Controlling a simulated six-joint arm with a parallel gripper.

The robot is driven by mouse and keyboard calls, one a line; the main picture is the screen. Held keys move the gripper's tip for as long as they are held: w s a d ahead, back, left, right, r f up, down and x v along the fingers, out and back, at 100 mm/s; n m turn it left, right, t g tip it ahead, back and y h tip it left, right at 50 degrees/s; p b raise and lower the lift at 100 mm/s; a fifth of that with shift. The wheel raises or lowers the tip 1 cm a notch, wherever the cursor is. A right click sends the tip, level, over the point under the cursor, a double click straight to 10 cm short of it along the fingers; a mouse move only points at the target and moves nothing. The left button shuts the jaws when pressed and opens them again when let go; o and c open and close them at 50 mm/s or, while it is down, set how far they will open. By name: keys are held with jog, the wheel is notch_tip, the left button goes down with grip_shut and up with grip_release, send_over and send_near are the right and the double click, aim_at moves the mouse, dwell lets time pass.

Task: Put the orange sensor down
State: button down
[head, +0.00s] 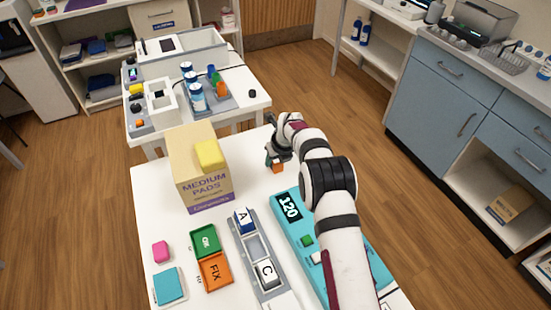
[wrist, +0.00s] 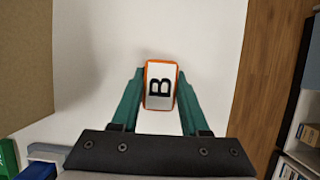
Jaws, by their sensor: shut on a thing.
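The orange sensor (head: 278,169) is between the fingers of my gripper (head: 277,162) at the far right part of the white table. In the wrist view the sensor (wrist: 160,86) has a white top face marked B and an orange rim. The two green fingers of my gripper (wrist: 160,102) are shut on its sides. White tabletop shows around it. I cannot tell whether its underside touches the table. A grey rack (head: 259,242) holds a piece marked A (head: 243,221) and one marked C (head: 267,272), with an empty slot between them.
A cardboard box (head: 188,172) with a yellow block (head: 210,156) on top stands left of my gripper. A teal device (head: 290,222) reading 120 lies nearer. Green OK (head: 205,241) and orange FIX (head: 215,272) trays are at the left. The table's right edge is close to my gripper.

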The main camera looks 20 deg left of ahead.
jog(key=shift+c, duration=2.1)
grip_release()
jog(key=s+d+r+n, duration=0.3)
jog(key=s+d+r, duration=0.25)
jog(key=r, duration=0.35)
jog(key=s+d+r+n, duration=0.2)
jog(key=s+d+r, duration=0.2)
jog(key=d+r, duration=0.45)
jog(key=s+d+r+n+g, duration=0.1)
jog(key=s+d+n, duration=0.3)
jog(key=s, duration=0.6)
jog(key=s+d+r+n+g+h, duration=0.1)
jog(key=s+d+n, duration=0.4)
jog(key=s, duration=0.6)
jog(key=s+d+r+n+g, duration=0.1)
jog(key=s+d+n, duration=0.4)
jog(key=s, duration=0.5)
jog(key=shift+s+r+n, duration=0.2)
jog(key=shift+s+n, duration=0.15)
jog(key=shift+n, duration=0.85)
